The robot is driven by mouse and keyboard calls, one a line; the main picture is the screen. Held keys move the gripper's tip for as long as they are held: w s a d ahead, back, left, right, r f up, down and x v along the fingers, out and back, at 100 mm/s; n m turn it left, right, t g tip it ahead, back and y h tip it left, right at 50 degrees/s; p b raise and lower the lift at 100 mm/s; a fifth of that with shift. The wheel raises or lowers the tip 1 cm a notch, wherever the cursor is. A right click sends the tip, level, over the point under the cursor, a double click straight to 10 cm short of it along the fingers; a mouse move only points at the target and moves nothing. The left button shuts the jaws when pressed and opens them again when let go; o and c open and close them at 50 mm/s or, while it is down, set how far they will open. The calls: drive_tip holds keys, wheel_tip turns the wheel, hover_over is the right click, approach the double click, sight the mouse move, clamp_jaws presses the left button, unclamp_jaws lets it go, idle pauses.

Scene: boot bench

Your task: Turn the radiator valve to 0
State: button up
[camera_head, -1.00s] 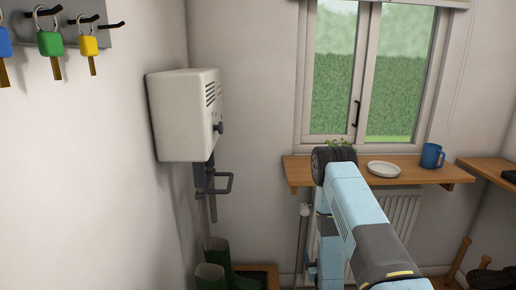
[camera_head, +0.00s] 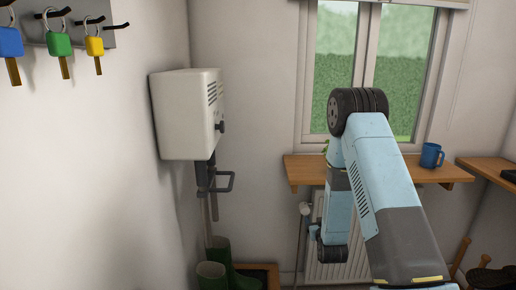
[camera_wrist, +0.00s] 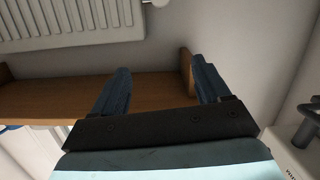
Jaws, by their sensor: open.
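The radiator valve (camera_head: 305,209) is a small pale knob at the upper left of the white radiator (camera_head: 325,262), on top of a thin pipe. In the wrist view the radiator (camera_wrist: 70,22) fills the upper left, seemingly upside down. A white piece that seems to be the valve (camera_wrist: 157,3) is cut off at the top edge, right of the radiator. My gripper (camera_wrist: 161,65) is open and empty, its two dark blue fingers apart in front of the wooden shelf. The valve is beyond the fingertips, not touched. The valve's marking cannot be read. The head view does not clearly show my fingers.
The wooden shelf (camera_head: 300,170) juts out above the radiator; it shows in the wrist view (camera_wrist: 60,100). A white wall box (camera_head: 185,115) with dark pipes hangs at left. Green boots (camera_head: 215,270) stand below it. A blue mug (camera_head: 431,155) stands on the shelf.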

drive_tip(key=s+r+g, duration=0.2)
drive_tip(key=s+r, duration=0.2)
drive_tip(key=r, duration=0.8)
drive_tip(key=s+r+g, duration=0.3)
drive_tip(key=s+r, duration=0.2)
drive_tip(key=r, duration=0.7)
drive_tip(key=s+r+g, duration=0.2)
drive_tip(key=s+r, duration=0.4)
drive_tip(key=s, duration=0.9)
drive_tip(key=s+r+m+g, duration=0.1)
drive_tip(key=s+r+g, duration=0.2)
drive_tip(key=s, duration=1.3)
wheel_tip(320, 180, up, 3)
drive_tip(key=shift+s+r, duration=0.15)
drive_tip(key=shift+s, duration=0.1)
